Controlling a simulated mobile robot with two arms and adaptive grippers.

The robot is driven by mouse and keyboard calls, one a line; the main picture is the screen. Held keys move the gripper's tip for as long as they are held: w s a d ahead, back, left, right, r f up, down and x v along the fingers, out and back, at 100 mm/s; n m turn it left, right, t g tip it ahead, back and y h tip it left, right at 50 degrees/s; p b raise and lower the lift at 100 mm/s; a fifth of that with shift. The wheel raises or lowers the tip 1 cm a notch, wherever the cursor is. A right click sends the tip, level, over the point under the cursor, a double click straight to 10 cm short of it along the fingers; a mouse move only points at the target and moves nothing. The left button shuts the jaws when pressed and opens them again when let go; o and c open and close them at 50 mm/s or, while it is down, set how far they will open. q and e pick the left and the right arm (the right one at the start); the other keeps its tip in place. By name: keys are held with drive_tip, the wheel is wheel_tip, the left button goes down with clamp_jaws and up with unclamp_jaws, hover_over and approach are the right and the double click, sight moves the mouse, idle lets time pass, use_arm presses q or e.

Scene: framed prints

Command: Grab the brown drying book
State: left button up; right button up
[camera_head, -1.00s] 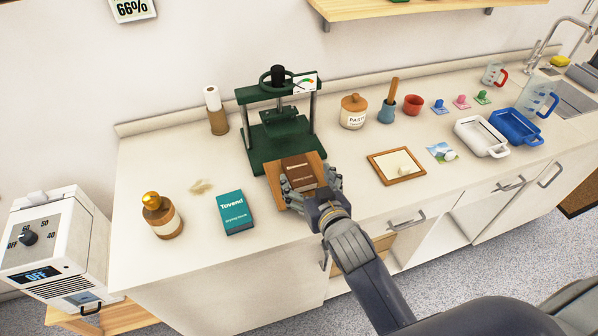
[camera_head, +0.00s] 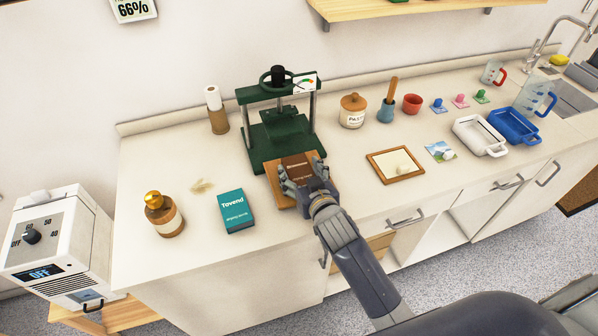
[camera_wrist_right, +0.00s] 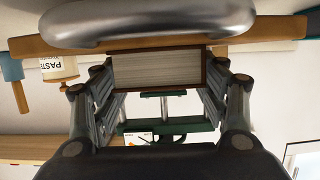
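The brown book (camera_head: 298,163) lies on a wooden board (camera_head: 272,181) in front of the green press, near the counter's front edge. My right gripper (camera_head: 302,172) is open, with its fingers on either side of the book. In the right wrist view, the end of the book with its pale pages (camera_wrist_right: 158,72) faces me between the fingers (camera_wrist_right: 160,85). The fingers are very close to both sides; I cannot tell whether they touch. The gripper hides the book's near part. My left gripper is not in view.
The green press (camera_head: 281,125) stands right behind the board. A wooden frame (camera_head: 376,168) lies to the right. A paste jar (camera_head: 352,111) stands farther back.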

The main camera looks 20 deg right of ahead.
drive_tip(key=c, duration=0.7)
drive_tip(key=shift+r, duration=0.15)
